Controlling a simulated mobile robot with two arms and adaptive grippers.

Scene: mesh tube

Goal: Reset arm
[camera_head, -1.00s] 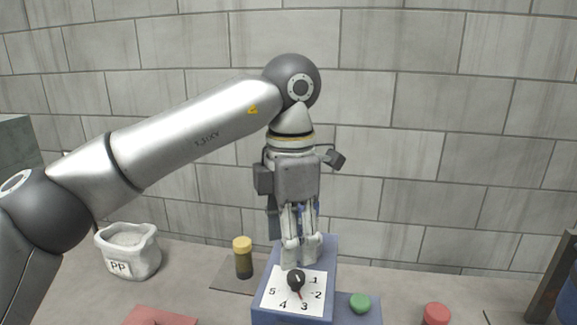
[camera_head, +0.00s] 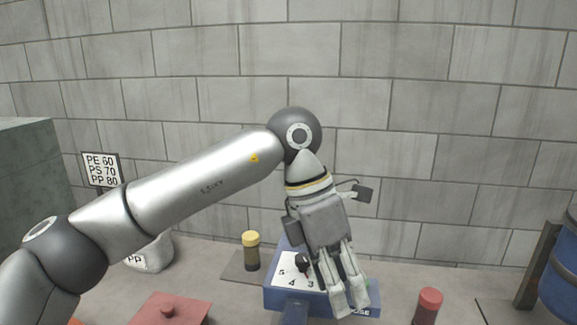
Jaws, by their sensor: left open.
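My left arm comes in from the left, and its gripper (camera_head: 348,306) points down in front of the blue box's right part. The gripper is open; its fingers cover part of the box and I see nothing between them. The blue box (camera_head: 283,298) has a white dial face with numbers and a black knob (camera_head: 302,262) on top. I cannot tell whether the fingers touch the box. My right gripper is not in view.
A yellow-capped jar (camera_head: 251,251) stands left of the box. A red lid with a knob (camera_head: 166,311) is at the front left. A red-capped cylinder (camera_head: 428,304) stands right. A white PP bag (camera_head: 152,254) is partly behind my arm. A blue drum (camera_head: 562,262) is at the right edge.

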